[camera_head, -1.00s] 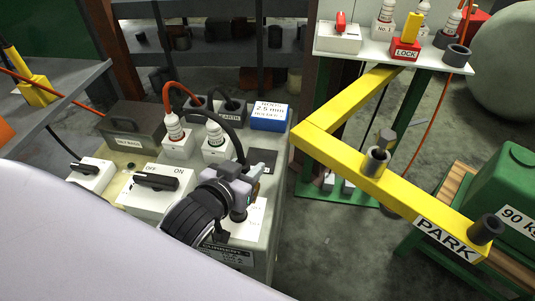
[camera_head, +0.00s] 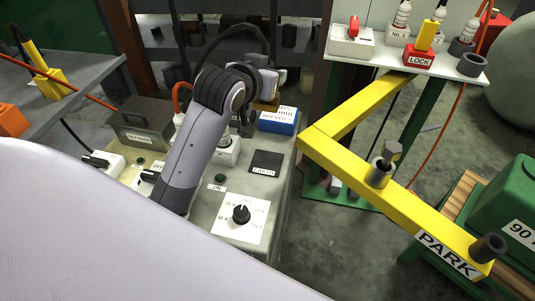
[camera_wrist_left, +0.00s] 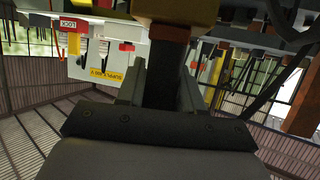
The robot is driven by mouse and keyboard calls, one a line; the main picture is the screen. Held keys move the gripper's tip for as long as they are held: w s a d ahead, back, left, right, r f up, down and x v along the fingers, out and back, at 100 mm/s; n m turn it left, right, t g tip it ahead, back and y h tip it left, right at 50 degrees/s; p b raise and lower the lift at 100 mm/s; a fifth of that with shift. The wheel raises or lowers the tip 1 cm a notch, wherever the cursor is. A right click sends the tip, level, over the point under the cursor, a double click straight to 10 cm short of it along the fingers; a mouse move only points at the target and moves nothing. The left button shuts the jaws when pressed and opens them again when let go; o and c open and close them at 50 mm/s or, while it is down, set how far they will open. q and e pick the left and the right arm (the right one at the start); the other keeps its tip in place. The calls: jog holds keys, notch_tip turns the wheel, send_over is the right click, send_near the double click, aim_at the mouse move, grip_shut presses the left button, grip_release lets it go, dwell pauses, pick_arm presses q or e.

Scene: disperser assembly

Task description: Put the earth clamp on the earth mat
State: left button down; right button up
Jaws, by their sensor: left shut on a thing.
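My left gripper (camera_head: 273,80) is above the back of the grey cabinet top. In the left wrist view, its fingers (camera_wrist_left: 160,88) are shut on a dark upright piece (camera_wrist_left: 168,65) with a yellow-brown block (camera_wrist_left: 176,11) at its far end. This appears to be the earth clamp. In the head view, a yellow-brown part (camera_head: 266,104) shows just below the gripper, and a black cable (camera_head: 232,28) arches up behind my arm towards it. My arm hides much of the clamp. My right gripper is not in view.
The cabinet top carries a blue rods holder (camera_head: 278,122), a dark grey box (camera_head: 140,122), a rotary switch (camera_head: 241,215) and plugs. A yellow PARK arm (camera_head: 410,213) stands to the right. A white shelf with a red LOCK block (camera_head: 419,57) is at the back right.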

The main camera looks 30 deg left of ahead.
pick_arm(q)
notch_tip(320, 180, down, 19)
jog(key=shift+f+b, duration=0.1)
jog(key=shift+b, duration=0.95)
jog(key=shift+f, duration=0.1)
jog(key=c, duration=0.7)
grip_release()
jog(key=shift+f, duration=0.1)
jog(key=shift+s, duration=0.15)
jog(key=v, duration=1.2)
jog(key=shift+p, duration=0.4)
